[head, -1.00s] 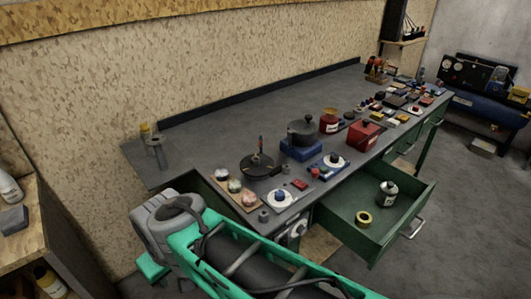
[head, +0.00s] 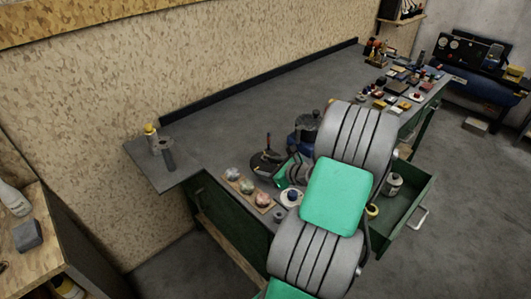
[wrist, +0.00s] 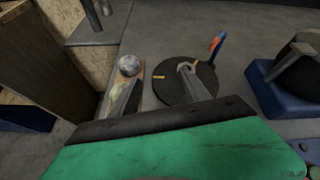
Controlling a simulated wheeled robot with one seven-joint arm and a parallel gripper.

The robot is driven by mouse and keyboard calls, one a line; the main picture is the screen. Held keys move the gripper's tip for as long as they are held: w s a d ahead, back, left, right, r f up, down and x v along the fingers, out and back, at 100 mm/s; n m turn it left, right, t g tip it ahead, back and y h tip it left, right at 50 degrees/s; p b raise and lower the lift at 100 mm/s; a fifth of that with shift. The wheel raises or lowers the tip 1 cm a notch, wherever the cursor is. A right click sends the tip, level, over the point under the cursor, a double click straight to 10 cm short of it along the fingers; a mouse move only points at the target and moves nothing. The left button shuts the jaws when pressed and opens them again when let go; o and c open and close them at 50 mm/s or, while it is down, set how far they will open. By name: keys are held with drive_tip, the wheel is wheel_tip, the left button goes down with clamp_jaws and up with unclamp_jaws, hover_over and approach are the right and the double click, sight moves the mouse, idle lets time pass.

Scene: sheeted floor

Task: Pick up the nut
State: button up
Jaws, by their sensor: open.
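A small grey ring-like piece (head: 278,216), which may be the nut, sits at the near front edge of the workbench in the head view. It is too small to be sure of. I cannot make out a nut in the wrist view. My gripper (wrist: 158,76) is open, its two metal fingers spread apart with nothing between them. The right finger is over a black round pan (wrist: 172,92); the left one is beside a round grey stone-like piece (wrist: 128,65). In the head view my arm hides part of the bench and most of the gripper.
A board (head: 262,209) with several round pieces lies near the bench corner. A blue block (wrist: 269,92) bears a dark pot. The back of the bench (head: 260,110) is clear.

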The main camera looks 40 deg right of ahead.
sight(265, 157)
drive_tip(key=d+m, duration=0.1)
drive_tip(key=s+d+m+h, duration=0.1)
drive_tip(key=d, duration=0.1)
drive_tip(key=d+m+t, duration=0.1)
drive_tip(key=shift+s+d+m, duration=0.2)
drive_tip(key=shift+s+m, duration=0.2)
drive_tip(key=x, duration=0.2)
drive_tip(key=p+x, duration=0.1)
drive_tip(key=x, duration=0.2)
drive_tip(key=p+x, duration=0.1)
drive_tip(key=x, duration=0.1)
drive_tip(key=shift+w+r, duration=0.15)
drive_tip(key=shift+w, duration=0.2)
drive_tip(key=shift+c, duration=0.4)
clamp_jaws()
